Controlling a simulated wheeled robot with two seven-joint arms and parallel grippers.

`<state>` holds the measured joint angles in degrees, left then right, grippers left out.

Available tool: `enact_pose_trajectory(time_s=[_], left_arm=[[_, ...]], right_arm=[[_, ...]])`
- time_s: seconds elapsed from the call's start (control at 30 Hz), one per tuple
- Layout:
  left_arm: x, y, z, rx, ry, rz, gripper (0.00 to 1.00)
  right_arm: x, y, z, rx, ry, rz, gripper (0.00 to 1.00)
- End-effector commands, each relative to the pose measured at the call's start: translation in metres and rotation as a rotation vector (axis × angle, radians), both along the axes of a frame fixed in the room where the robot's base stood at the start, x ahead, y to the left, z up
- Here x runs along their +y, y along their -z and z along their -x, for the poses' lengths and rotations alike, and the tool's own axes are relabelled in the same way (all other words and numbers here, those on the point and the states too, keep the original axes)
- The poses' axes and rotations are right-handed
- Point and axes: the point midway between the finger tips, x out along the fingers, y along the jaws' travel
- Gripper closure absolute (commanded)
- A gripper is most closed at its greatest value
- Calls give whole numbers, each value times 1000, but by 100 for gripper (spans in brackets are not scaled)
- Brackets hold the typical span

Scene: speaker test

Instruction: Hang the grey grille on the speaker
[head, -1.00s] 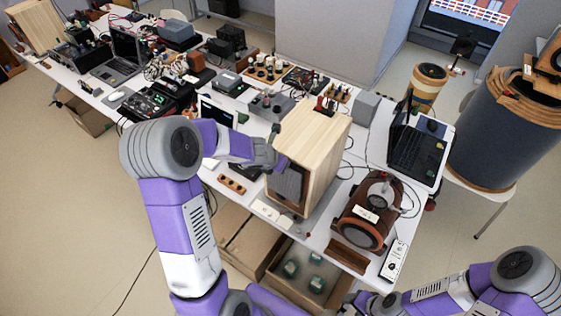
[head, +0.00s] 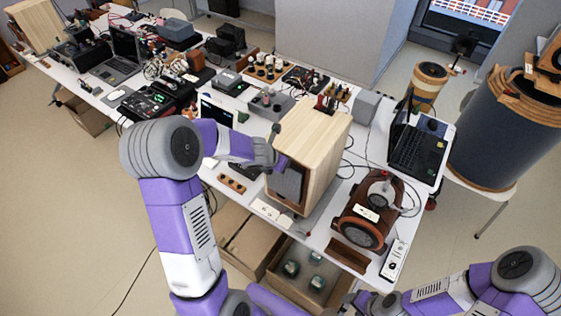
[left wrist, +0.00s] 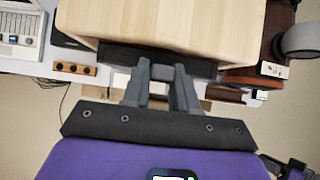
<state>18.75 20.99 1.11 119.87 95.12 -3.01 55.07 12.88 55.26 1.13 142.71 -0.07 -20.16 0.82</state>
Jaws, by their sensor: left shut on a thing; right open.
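The speaker (head: 319,137) is a pale wooden box standing on the white table, and its top fills the upper part of the left wrist view (left wrist: 165,20). The grey grille (head: 288,185) is at its front face, with a wooden rim showing below it. In the left wrist view the grille shows as a dark edge (left wrist: 118,54) along the speaker's front. My left gripper (head: 276,160) is shut on the grille at its upper edge. I cannot tell whether the grille touches the speaker. My right gripper (head: 368,301) is open, low at the bottom, away from the speaker.
A brown rounded device (head: 362,220) with headphones stands right of the speaker, with a laptop (head: 418,150) behind. An orange-brown strip (head: 232,184) and a white strip (head: 270,211) lie near the front edge. Electronics crowd the table to the left. Open boxes stand below.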

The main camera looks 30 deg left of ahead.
Motion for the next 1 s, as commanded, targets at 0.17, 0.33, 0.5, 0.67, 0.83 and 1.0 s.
enact_pose_trajectory(time_s=[0.17, 0.33, 0.5, 0.67, 0.83, 1.0], left_arm=[[0, 2, 0, -1, 0, 0, 100], [0, 4, 0, -1, 0, 0, 100], [0, 4, 0, -1, 0, 0, 61], [0, 4, 0, 0, 0, 0, 43], [0, 4, 0, 0, 0, 0, 43], [1, -4, 5, 0, 0, 0, 43]], right_arm=[[0, 2, 0, 0, 0, 0, 43], [0, 4, 0, 0, 0, 0, 43], [0, 4, 0, 0, 0, 0, 43], [0, 4, 0, 0, 0, 0, 43], [0, 4, 0, 0, 0, 0, 43], [0, -2, 0, 0, 0, 0, 43]])
